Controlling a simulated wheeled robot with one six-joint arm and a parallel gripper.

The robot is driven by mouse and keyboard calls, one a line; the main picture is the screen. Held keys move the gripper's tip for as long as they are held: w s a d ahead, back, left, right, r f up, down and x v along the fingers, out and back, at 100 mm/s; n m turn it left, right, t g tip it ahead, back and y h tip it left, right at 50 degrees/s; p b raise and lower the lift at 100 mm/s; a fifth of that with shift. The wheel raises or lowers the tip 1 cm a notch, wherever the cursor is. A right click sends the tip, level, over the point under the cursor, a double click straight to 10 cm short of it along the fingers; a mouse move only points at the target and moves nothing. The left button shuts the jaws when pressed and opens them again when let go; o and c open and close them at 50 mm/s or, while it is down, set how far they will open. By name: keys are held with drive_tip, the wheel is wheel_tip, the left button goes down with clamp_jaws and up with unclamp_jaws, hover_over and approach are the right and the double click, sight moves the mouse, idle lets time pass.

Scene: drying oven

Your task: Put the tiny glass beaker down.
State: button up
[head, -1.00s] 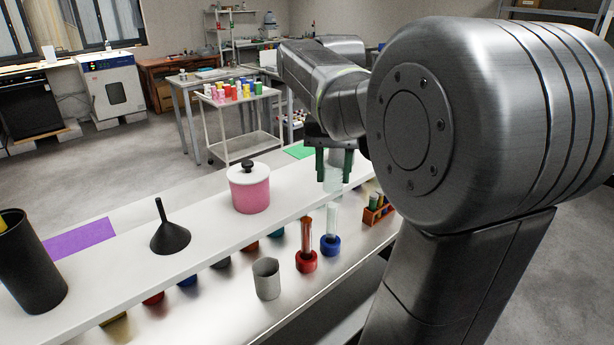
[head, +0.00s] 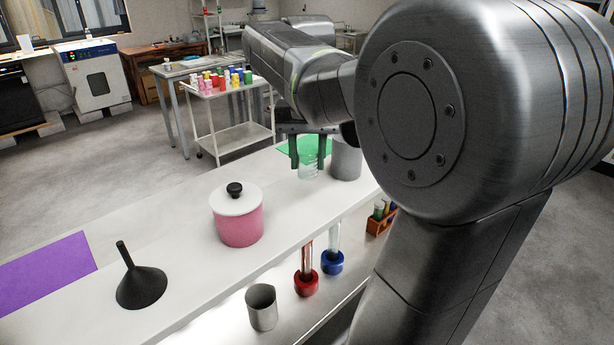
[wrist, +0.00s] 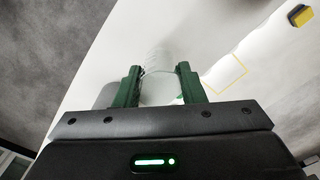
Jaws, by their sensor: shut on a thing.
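My gripper (head: 307,152) has green fingers and is shut on the tiny glass beaker (head: 308,168), which is clear and upright. In the head view the beaker is at the far end of the white upper shelf (head: 190,215), in front of a green mat (head: 291,147). In the wrist view the beaker (wrist: 158,88) shows faintly between the two fingers. I cannot tell whether its base touches the shelf.
A grey cylinder (head: 346,160) stands close to the right of the beaker. A pink pot with a white lid (head: 238,226), a black funnel (head: 140,285) and a purple mat (head: 45,277) are nearer on the shelf. A metal cup (head: 262,308) stands below.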

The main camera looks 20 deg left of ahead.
sight(308, 175)
drive_tip(key=shift+f, duration=2.2)
drive_tip(key=shift+f, duration=0.2)
drive_tip(key=o, duration=1)
drive_tip(key=shift+r, duration=0.15)
